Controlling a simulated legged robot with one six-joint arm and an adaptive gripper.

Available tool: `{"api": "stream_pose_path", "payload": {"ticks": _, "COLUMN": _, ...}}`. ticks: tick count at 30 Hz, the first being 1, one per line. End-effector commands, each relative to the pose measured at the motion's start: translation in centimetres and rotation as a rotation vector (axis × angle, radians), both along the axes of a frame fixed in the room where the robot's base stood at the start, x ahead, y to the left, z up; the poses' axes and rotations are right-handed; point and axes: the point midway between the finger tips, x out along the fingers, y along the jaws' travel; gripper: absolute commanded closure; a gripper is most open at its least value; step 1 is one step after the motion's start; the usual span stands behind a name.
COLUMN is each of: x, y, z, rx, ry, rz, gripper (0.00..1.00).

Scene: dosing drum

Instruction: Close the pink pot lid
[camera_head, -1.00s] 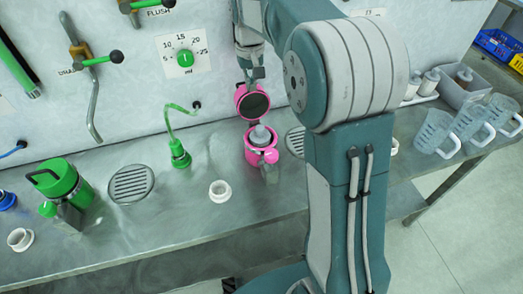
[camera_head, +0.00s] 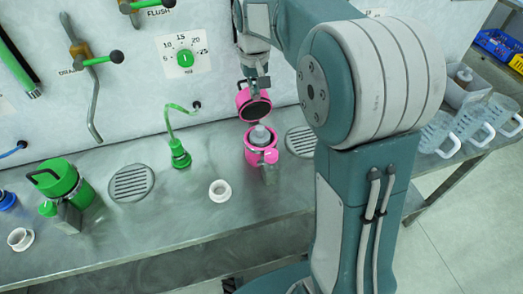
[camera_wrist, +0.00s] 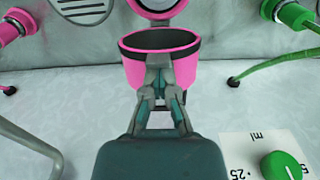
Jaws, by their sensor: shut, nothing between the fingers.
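The pink pot (camera_head: 280,152) stands on the steel bench with a grey-white piece in its mouth. Its pink lid (camera_head: 243,98) is open, tilted up at the back of the pot with its dark inner side facing the head camera. My gripper (camera_head: 256,82) is shut and empty, at the lid's back side near its upper edge. In the wrist view my gripper's fingers (camera_wrist: 159,80) lie against or very near the lid's pink outer side (camera_wrist: 185,72); exact contact is hard to tell. Part of the pot's rim (camera_wrist: 155,12) shows at the top.
A green pot (camera_head: 60,180) with its lid down stands at the left. A green bent spout (camera_head: 179,153) and a white ring (camera_head: 220,191) are left of the pink pot. A dial (camera_head: 185,58) is on the wall. Clear jugs (camera_head: 470,120) stand at the right.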

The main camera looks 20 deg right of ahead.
Motion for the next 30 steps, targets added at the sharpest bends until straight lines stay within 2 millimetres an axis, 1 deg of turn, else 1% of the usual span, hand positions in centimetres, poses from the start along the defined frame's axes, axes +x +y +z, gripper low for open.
{"api": "stream_pose_path", "payload": {"ticks": 1, "x": -0.4, "y": 0.0, "z": -0.5, "rx": 0.000, "ry": 0.012, "rz": 0.000, "gripper": 1.00}}
{"api": "stream_pose_path", "payload": {"ticks": 14, "x": -0.7, "y": 0.0, "z": -0.7, "rx": 0.000, "ry": 0.015, "rz": 0.000, "gripper": 1.00}}
{"api": "stream_pose_path", "payload": {"ticks": 30, "x": -2.9, "y": 0.0, "z": -1.5, "rx": 0.000, "ry": 0.014, "rz": 0.000, "gripper": 1.00}}
